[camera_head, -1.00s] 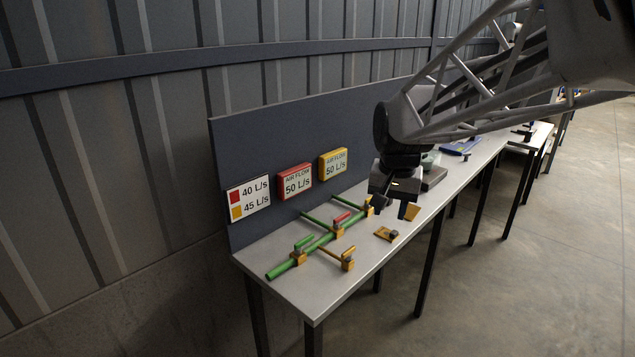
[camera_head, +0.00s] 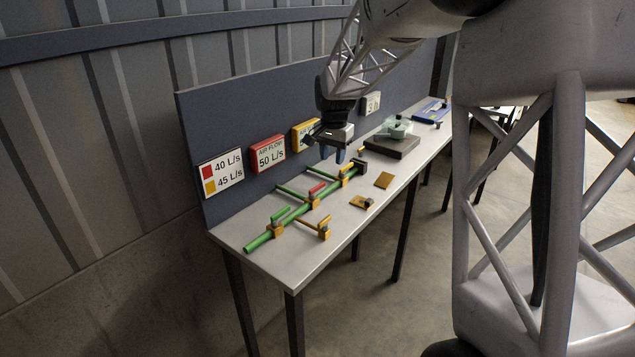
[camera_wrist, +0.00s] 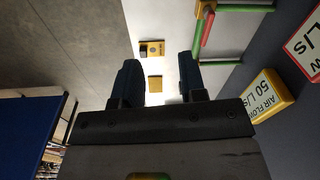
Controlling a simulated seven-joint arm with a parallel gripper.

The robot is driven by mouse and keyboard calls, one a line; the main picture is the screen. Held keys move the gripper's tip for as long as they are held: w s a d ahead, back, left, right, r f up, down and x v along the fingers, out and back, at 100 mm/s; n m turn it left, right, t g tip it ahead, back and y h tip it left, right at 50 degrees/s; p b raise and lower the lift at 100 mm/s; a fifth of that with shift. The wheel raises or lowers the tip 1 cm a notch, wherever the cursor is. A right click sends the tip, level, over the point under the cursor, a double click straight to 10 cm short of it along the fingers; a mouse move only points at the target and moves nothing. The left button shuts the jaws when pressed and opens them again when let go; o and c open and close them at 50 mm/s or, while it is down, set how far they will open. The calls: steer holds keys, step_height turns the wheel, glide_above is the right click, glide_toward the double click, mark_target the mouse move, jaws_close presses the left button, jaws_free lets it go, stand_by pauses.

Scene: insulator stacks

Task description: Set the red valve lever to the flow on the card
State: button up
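The white card (camera_head: 220,173) on the back panel reads 40 L/s beside a red square and 45 L/s beside a yellow square. The red display (camera_head: 267,154) reads 50 L/s. The red lever (camera_head: 318,188) sits on a valve of the green pipe (camera_head: 292,222); it also shows in the wrist view (camera_wrist: 207,28). My gripper (camera_head: 333,155) is above the bench near the panel, beyond the red lever and apart from it. The wrist view shows its fingers (camera_wrist: 158,85) apart with nothing between them. The yellow display (camera_wrist: 266,95), reading 50 L/s, is partly hidden by my gripper in the head view.
A green lever (camera_head: 281,212) sits on the nearer valve. An orange side branch (camera_head: 308,228) reaches towards the bench's front edge. Loose orange plates (camera_head: 384,180) lie on the bench (camera_head: 325,247). A dark block (camera_head: 393,146) stands farther along.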

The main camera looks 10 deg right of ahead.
steer(key=m, duration=0.2)
glide_above(319, 185)
steer(key=shift+g, duration=0.3)
step_height(319, 185, down, 10)
steer(key=shift+w+r, duration=0.1)
steer(key=shift+f, duration=3.9)
steer(key=shift+c, duration=0.3)
jaws_close()
